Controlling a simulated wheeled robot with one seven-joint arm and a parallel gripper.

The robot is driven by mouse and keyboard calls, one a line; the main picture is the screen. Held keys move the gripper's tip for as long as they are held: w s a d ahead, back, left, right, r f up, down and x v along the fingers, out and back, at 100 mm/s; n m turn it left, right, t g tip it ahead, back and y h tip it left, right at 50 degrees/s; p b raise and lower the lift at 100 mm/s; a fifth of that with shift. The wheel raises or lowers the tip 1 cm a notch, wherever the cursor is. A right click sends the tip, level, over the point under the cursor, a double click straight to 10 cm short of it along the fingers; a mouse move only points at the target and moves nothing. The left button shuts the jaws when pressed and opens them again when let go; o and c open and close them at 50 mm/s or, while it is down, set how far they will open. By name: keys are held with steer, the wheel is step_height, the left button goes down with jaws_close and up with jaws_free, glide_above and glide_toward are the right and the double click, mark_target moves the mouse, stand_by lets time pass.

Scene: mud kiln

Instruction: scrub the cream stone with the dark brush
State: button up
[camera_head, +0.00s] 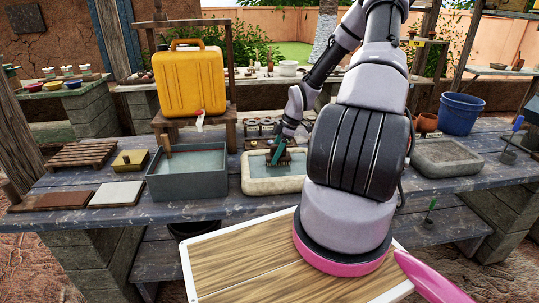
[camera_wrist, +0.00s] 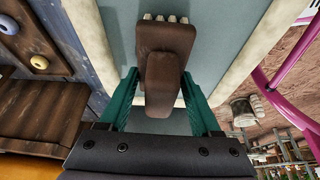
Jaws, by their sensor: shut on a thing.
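The cream stone (camera_head: 117,194) lies flat on the bench at the left, as a pale slab beside a reddish-brown one. My gripper (camera_head: 279,153) is far to its right, over a cream-rimmed trough of water (camera_head: 257,186). In the wrist view my gripper's teal fingers (camera_wrist: 163,100) are shut on the dark brush (camera_wrist: 166,45), a brown block with pale bristles at its far end. The trough's water lies behind the brush. I cannot tell whether the bristles touch the water.
A grey basin of water (camera_head: 188,176) stands between the trough and the cream stone. A reddish-brown slab (camera_head: 64,200), a yellow block (camera_head: 130,160) and a wooden rack (camera_head: 83,154) are at the left. A yellow jerrycan (camera_head: 189,82) stands on a stool behind. A grey tray (camera_head: 446,158) is at the right.

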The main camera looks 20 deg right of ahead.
mark_target(289, 153)
steer(key=shift+s+d, duration=0.15)
steer(key=shift+d, duration=0.85)
steer(key=shift+s+d, duration=0.2)
steer(key=shift+d, duration=0.75)
steer(key=shift+s+d, duration=0.15)
steer(key=shift+d, duration=0.85)
steer(key=shift+r, duration=1.5)
